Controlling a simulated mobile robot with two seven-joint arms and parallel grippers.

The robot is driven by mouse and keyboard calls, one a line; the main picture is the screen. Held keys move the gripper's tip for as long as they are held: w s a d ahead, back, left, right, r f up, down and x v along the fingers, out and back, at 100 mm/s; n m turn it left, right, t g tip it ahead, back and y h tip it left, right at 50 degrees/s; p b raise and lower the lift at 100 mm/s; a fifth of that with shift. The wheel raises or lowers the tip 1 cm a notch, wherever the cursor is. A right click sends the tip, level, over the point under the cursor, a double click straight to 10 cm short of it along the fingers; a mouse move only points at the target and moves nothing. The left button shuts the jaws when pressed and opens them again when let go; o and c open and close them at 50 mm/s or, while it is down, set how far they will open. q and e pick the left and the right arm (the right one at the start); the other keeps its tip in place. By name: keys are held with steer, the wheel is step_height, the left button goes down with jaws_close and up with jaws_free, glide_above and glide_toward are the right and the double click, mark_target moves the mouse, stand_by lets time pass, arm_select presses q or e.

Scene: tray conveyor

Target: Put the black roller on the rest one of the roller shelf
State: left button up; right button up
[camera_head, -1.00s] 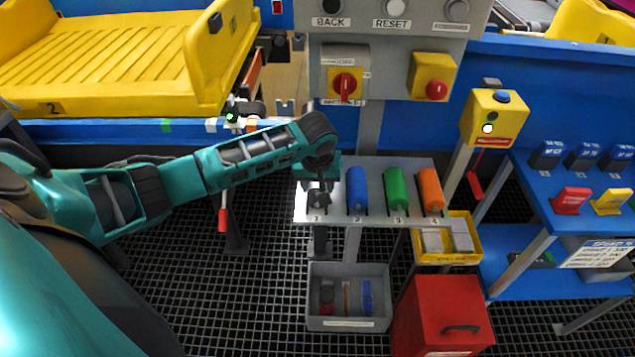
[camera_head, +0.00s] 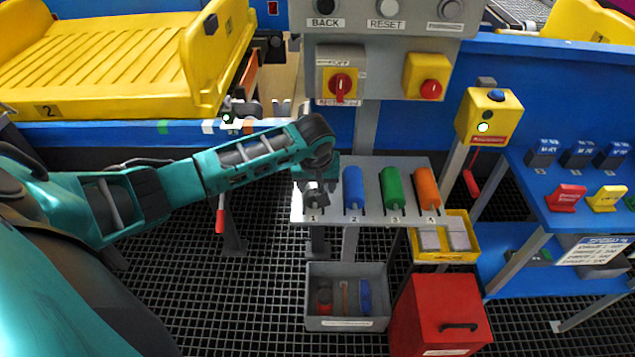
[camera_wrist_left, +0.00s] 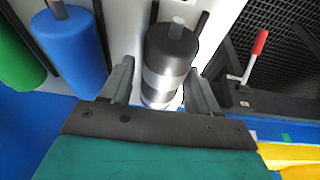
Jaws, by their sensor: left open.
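The roller shelf (camera_head: 372,212) is a grey board with numbered rests. The black roller (camera_wrist_left: 170,48), with a silver-grey band, lies in line with a slot at the shelf's left end, rest one in the head view. My left gripper (camera_head: 315,196) is over rest one and hides most of the roller there. In the left wrist view the gripper (camera_wrist_left: 160,88) is open, with one finger on each side of the roller and a small gap visible at each side. My right gripper is not in view.
A blue roller (camera_head: 353,187), a green roller (camera_head: 393,188) and an orange roller (camera_head: 427,187) fill rests two to four. Below stand a grey bin (camera_head: 347,323) and a red box (camera_head: 440,312). A control panel (camera_head: 385,58) is above. A red-handled lever (camera_wrist_left: 256,48) is near the gripper.

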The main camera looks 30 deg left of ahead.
arm_select(q)
steer(key=shift+s+a+f, duration=0.25)
steer(key=shift+s+a, duration=0.1)
steer(key=shift+a, duration=0.05)
steer(key=w+p+v, duration=0.1)
steer(key=p+v, duration=0.1)
steer(key=v, duration=1)
steer(key=s+d+f+m+t+h, duration=0.4)
steer(key=s+d+f+m, duration=0.15)
steer(key=d+f, duration=0.6)
steer(key=s+f+m+t, duration=0.2)
steer(key=s+m+t, duration=0.1)
steer(key=s, duration=0.7)
steer(key=shift+s+d+t, duration=0.15)
steer(key=shift+s+t, duration=0.25)
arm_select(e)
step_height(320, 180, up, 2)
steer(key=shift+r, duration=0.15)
arm_select(q)
steer(key=shift+f, duration=0.1)
steer(key=shift+c, duration=0.2)
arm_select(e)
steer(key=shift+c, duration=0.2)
